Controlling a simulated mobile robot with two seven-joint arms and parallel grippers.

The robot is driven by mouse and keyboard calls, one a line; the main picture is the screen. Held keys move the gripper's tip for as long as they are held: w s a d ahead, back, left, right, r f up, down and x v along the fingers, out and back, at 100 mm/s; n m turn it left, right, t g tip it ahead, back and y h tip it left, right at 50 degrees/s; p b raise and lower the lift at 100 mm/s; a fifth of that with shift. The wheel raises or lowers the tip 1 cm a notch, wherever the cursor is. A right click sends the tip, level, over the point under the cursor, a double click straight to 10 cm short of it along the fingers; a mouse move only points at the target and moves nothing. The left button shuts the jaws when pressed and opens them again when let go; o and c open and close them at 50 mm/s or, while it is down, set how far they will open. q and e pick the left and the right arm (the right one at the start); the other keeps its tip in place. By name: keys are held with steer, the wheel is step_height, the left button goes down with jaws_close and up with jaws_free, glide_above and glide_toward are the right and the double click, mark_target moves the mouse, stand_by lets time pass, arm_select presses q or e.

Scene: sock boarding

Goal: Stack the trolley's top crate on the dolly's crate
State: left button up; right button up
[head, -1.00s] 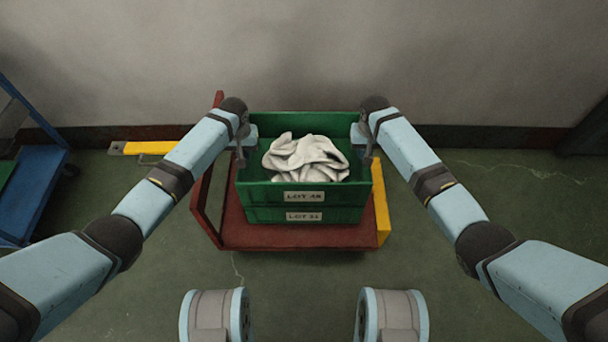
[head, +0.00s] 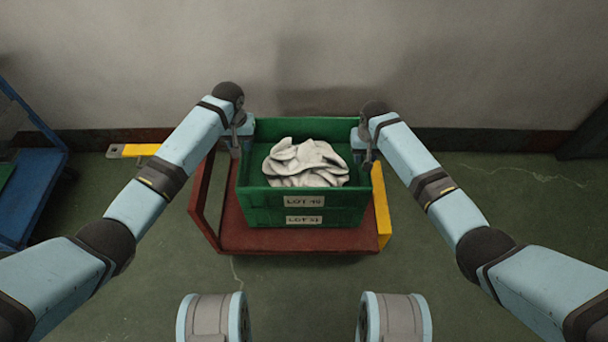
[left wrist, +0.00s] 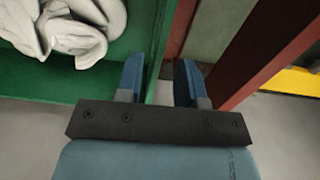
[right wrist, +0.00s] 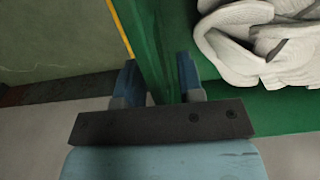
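A green crate labelled like LOT 48 (head: 255,198), with white socks (head: 305,163) inside, sits squarely on a second green crate labelled like LOT 51 (head: 262,216). Both are on the red dolly (head: 300,242). My left gripper (head: 240,142) is at the top crate's left rim. In the left wrist view its fingers (left wrist: 158,82) are apart, with the rim beneath the gap. My right gripper (head: 364,150) is at the right rim. In the right wrist view its fingers (right wrist: 158,82) are apart, on either side of the wall.
The blue trolley (head: 38,190) stands at the far left, mostly out of view. A yellow bar (head: 135,150) lies left of the dolly. The wall (head: 430,70) is close behind. The floor (head: 520,200) is clear to the right.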

arm_select(q)
step_height(320, 180, up, 5)
steer(key=shift+r, duration=0.25)
arm_select(e)
steer(key=shift+r, duration=0.15)
step_height(320, 180, up, 12)
steer(key=shift+f, duration=0.1)
stand_by(0.5)
